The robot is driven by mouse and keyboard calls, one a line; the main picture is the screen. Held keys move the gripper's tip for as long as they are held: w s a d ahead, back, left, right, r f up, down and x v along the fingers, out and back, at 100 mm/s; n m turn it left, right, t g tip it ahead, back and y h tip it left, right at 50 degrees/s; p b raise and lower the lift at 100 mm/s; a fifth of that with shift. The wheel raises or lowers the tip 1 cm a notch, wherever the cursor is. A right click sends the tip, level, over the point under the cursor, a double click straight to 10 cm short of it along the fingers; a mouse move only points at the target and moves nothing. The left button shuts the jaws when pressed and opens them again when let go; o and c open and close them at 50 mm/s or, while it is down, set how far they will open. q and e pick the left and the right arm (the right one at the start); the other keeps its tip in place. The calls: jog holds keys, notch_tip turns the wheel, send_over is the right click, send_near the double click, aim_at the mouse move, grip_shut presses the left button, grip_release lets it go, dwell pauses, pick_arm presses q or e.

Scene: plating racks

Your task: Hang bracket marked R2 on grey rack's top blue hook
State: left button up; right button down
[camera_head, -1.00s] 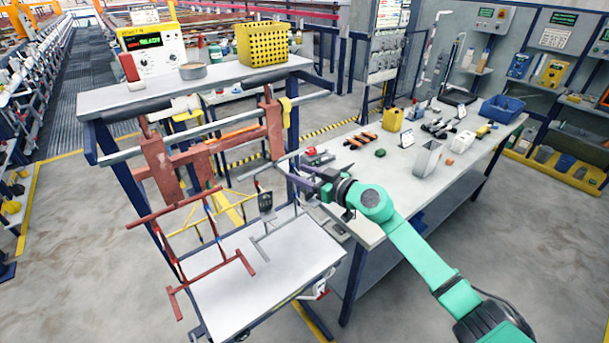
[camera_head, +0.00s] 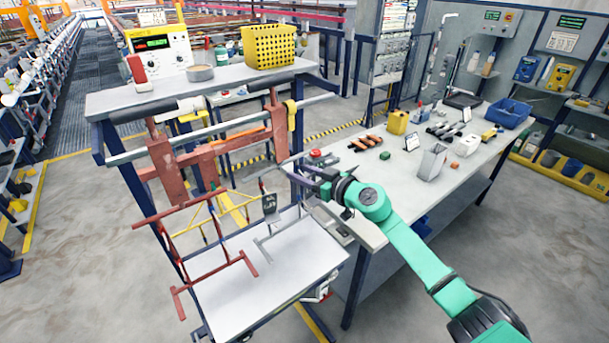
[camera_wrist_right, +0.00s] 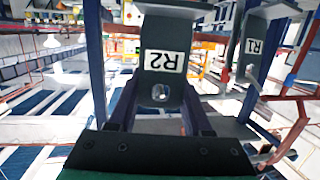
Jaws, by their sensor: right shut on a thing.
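My right gripper (camera_head: 312,172) is shut on the grey bracket marked R2 (camera_wrist_right: 163,62). In the right wrist view the bracket sits between the two fingers, its label upside down and a round hole at the near end. In the head view the held bracket is small and hard to make out. The grey rack (camera_head: 266,247) stands on the white cart, behind the red rack. A bracket marked R1 (camera_wrist_right: 254,48) is beside R2 in the wrist view; a grey bracket (camera_head: 270,205) hangs at the grey rack. The top blue hook cannot be made out. My left gripper is out of view.
Red-brown clamps and a grey rail (camera_head: 125,157) are above. A bench (camera_head: 395,185) with tools and bins is at right. A blue post (camera_wrist_right: 96,60) is close left of R2.

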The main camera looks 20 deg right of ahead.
jog(key=shift+w+a, duration=0.1)
jog(key=shift+w, duration=0.05)
jog(key=shift+w+a+f, duration=0.2)
jog(key=shift+w+f, duration=0.15)
jog(key=shift+w, duration=0.15)
jog(key=shift+f, duration=0.1)
dwell(0.4)
jog(key=shift+w+f, duration=0.15)
jog(key=shift+w, duration=0.05)
